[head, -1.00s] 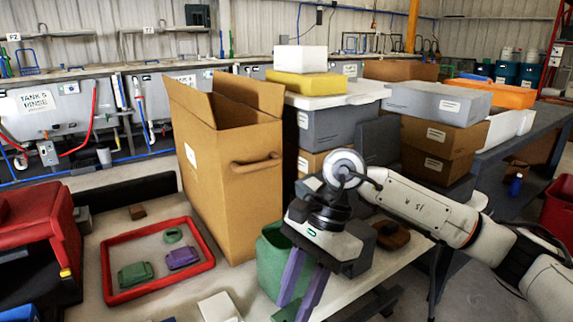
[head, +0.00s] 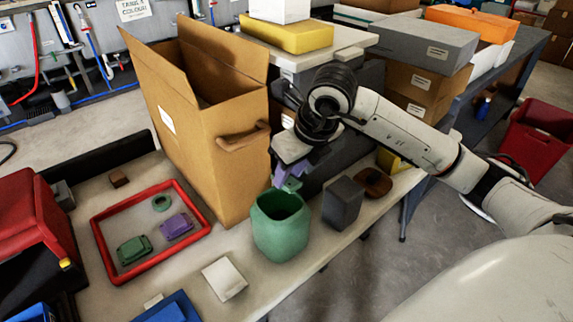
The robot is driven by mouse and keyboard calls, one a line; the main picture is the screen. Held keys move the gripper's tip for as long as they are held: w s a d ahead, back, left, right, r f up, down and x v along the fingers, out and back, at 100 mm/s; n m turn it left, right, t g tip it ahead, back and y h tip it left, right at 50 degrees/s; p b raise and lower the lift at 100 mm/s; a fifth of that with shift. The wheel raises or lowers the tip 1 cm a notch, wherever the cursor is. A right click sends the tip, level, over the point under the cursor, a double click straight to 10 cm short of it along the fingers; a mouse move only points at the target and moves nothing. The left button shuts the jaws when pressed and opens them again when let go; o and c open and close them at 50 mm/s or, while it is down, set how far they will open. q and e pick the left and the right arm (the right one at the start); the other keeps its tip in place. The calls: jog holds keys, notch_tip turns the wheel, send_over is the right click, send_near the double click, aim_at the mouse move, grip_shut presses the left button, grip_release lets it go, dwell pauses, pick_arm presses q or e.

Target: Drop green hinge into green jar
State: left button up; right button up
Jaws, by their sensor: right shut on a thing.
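The green jar (head: 281,236) stands upright and open-topped on the bench, right of the large cardboard box. My left gripper is not in view.
A red-rimmed tray (head: 122,276) holds a green part (head: 134,250), a purple part (head: 177,226) and a green ring (head: 162,203). The tall cardboard box (head: 235,185) stands close left of the jar. A dark grey block (head: 343,203) stands to its right. A white block (head: 224,278) lies in front.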

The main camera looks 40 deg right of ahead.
aim_at(293, 183)
notch_tip(293, 183, down, 4)
jog(key=shift+r+b, duration=0.2)
jog(key=shift+b, duration=0.75)
jog(key=shift+f+b, duration=0.35)
jog(key=shift+f, duration=0.3)
jog(key=o, duration=1.2)
jog(key=shift+r, duration=0.1)
